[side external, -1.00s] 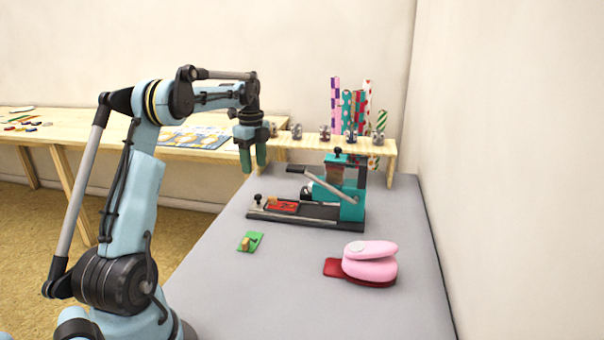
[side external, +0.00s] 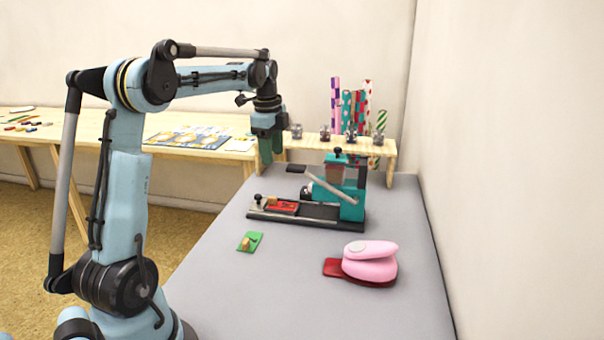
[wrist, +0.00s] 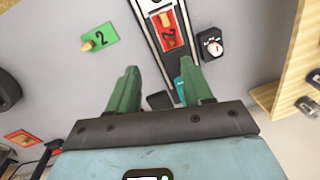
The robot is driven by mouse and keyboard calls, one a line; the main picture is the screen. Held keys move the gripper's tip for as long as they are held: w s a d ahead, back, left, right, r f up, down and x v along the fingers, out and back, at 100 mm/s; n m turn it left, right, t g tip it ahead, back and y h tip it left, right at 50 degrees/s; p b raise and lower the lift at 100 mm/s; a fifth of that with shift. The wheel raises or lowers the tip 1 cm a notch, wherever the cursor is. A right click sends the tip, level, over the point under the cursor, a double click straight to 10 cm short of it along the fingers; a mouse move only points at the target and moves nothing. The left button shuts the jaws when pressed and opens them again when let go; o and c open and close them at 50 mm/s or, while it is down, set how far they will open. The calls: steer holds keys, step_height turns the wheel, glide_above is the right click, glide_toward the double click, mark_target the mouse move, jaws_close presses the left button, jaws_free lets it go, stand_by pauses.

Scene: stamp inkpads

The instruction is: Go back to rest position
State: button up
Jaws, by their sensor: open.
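My gripper (side external: 271,148) hangs pointing down above the far left part of the grey table (side external: 300,275), clear of the objects. Its green fingers are apart and empty; they also show in the wrist view (wrist: 162,92). A green inkpad marked 2 (side external: 250,242) lies on the table with a small wooden block on it; it also shows in the wrist view (wrist: 98,39). A red inkpad marked 2 (side external: 281,207) sits on the black base of the teal press (side external: 352,200); it also shows in the wrist view (wrist: 169,32).
A wooden shelf (side external: 330,146) with small jars stands at the back. Rolls of patterned paper stand behind it. A wooden table (side external: 60,128) stands at the left. The table's front is clear.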

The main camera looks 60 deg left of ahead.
steer(key=s+d+r+n+t, duration=0.1)
steer(key=d+n+t, duration=0.15)
steer(key=d, duration=0.65)
steer(key=s+d+n+t, duration=0.1)
steer(key=s+d+n, duration=0.15)
steer(key=d, duration=0.65)
steer(key=s+d+f+n+t, duration=0.1)
steer(key=s+d+f+n, duration=0.1)
steer(key=d, duration=0.3)
steer(key=s+d+f+n+t, duration=0.1)
steer(key=s+d+f+n, duration=0.2)
steer(key=d+n, duration=0.1)
steer(key=shift+s+d+f+t+h, duration=0.15)
steer(key=shift+s+d+t+h, duration=0.25)
steer(key=shift+d, duration=0.5)
